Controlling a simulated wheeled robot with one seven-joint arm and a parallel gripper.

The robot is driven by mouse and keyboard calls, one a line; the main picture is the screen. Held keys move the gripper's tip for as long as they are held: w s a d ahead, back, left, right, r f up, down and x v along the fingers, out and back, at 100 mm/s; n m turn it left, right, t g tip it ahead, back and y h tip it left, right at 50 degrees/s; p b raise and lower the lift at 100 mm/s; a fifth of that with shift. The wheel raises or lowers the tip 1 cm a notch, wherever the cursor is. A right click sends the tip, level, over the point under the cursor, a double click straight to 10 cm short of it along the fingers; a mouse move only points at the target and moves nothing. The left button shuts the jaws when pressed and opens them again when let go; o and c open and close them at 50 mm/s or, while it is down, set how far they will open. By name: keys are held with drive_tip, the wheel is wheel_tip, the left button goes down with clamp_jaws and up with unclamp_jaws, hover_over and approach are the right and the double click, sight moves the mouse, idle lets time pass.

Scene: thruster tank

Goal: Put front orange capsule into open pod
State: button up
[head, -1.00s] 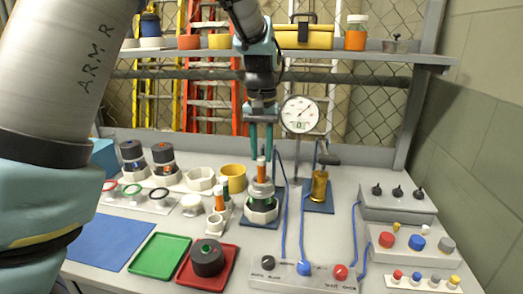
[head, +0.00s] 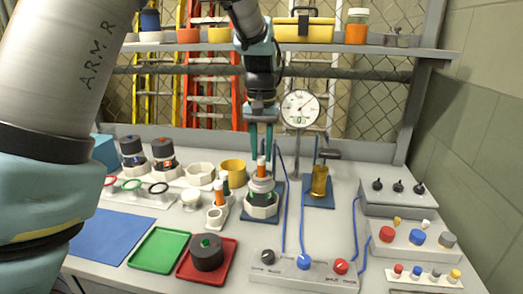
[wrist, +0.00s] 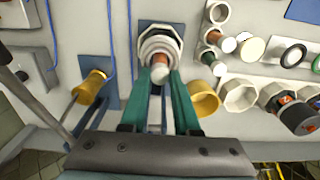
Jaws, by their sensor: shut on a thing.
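My gripper (head: 262,152) is shut on an orange capsule with a pale end (head: 261,166). It holds the capsule upright over the open pod (head: 261,205), a white octagonal body with a grey ring top and green inside, on a blue pad. The capsule's lower end is at the pod's mouth; I cannot tell how deep it reaches. In the wrist view the capsule (wrist: 159,70) sits between the green fingers, in line with the pod (wrist: 160,30).
A brass cylinder (head: 319,182) stands right of the pod, and a dial gauge (head: 300,108) behind it. A yellow cup (head: 233,172) is at the back left. Blue cables run to a knob panel (head: 305,270) in front. A red tray (head: 225,262) lies front left.

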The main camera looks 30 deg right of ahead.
drive_tip(key=shift+f, duration=0.7)
drive_tip(key=shift+f+b, duration=0.1)
drive_tip(key=shift+b, duration=0.2)
drive_tip(key=o, duration=0.9)
wheel_tip(320, 180, up, 11)
drive_tip(key=shift+f+b, duration=0.1)
drive_tip(key=shift+b, duration=0.8)
